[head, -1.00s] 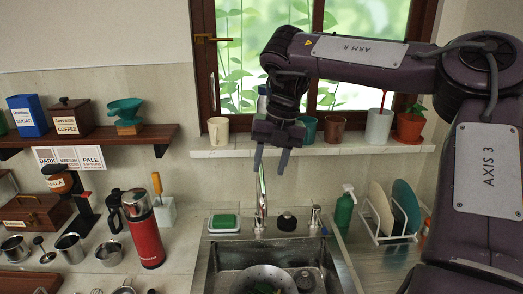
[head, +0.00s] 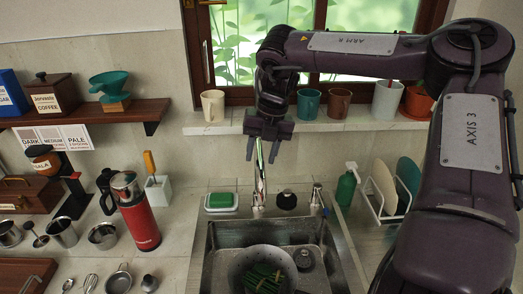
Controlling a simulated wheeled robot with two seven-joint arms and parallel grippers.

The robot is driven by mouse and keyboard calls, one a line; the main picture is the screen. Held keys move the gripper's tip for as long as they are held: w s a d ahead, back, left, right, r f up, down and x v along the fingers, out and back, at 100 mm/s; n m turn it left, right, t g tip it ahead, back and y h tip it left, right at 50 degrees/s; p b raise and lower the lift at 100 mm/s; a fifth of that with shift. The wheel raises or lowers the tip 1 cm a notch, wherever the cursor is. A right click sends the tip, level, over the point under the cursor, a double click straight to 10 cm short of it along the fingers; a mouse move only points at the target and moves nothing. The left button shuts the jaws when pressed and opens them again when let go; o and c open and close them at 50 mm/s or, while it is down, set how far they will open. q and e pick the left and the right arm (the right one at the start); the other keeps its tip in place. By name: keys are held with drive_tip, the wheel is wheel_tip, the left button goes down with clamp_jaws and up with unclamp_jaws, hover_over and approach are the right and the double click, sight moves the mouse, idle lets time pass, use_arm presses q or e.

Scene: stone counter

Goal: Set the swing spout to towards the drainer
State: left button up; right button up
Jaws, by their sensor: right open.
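The swing spout (head: 259,172) is a slim metal faucet rising behind the sink (head: 216,256), roughly in the middle of the view. The drainer (head: 383,205) is a wire rack with plates standing in it, to the right of the sink. My right gripper (head: 262,157) points down with its fingers apart, at the top of the spout. The spout's top shows between the fingertips in the picture; I cannot tell whether they touch it. My left gripper is not in view.
A colander (head: 262,270) with green stalks sits in the sink. A green bottle (head: 346,187) stands between sink and drainer. A red flask (head: 137,215) stands left. Cups and pots line the windowsill (head: 225,128) behind my gripper.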

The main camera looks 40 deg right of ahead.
drive_tip(key=shift+a, duration=0.1)
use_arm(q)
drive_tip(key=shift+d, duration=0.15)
use_arm(e)
clamp_jaws()
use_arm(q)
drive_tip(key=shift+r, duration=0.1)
use_arm(e)
drive_tip(key=shift+s, duration=0.1)
use_arm(q)
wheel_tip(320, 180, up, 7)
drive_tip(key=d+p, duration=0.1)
drive_tip(key=p, duration=0.6)
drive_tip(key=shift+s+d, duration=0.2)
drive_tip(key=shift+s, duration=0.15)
use_arm(e)
drive_tip(key=s+d+n+g, duration=0.1)
drive_tip(key=s+d+n, duration=0.1)
drive_tip(key=d+n, duration=0.7)
drive_tip(key=shift+s+d+g, duration=0.25)
drive_tip(key=shift+s+g, duration=0.05)
unclamp_jaws()
